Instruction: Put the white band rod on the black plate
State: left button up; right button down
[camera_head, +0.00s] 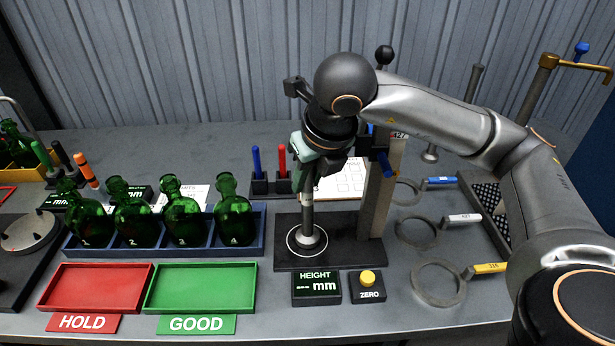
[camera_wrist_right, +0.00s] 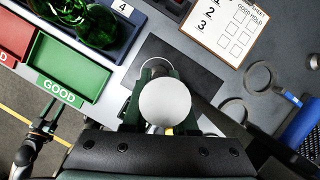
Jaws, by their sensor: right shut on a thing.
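The white band rod (camera_head: 309,228) is an upright metal rod with a wide round foot. My right gripper (camera_head: 307,182) is shut on its upper part. In the right wrist view the rod's pale round end (camera_wrist_right: 165,102) shows between the fingers. The black plate (camera_head: 343,255) is the flat base of the height stand, marked with a white ring. The rod's foot appears inside this ring; I cannot tell whether it touches the plate. My left gripper (camera_wrist_right: 44,126) shows small at the left of the right wrist view, beyond the table edge; its opening is unclear.
The stand's post (camera_head: 380,195) rises close right of the rod. A blue rack (camera_head: 150,246) with green bottles stands left. A HEIGHT display (camera_head: 316,288) and a ZERO button (camera_head: 368,281) lie in front. Ring gauges (camera_head: 437,283) lie right; blue and red pens stand behind.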

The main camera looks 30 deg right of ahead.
jog(key=shift+f, duration=0.1)
jog(key=c, duration=0.7)
grip_release()
jog(key=p+v, duration=0.1)
jog(key=v, duration=1.1)
jog(key=shift+p, duration=0.35)
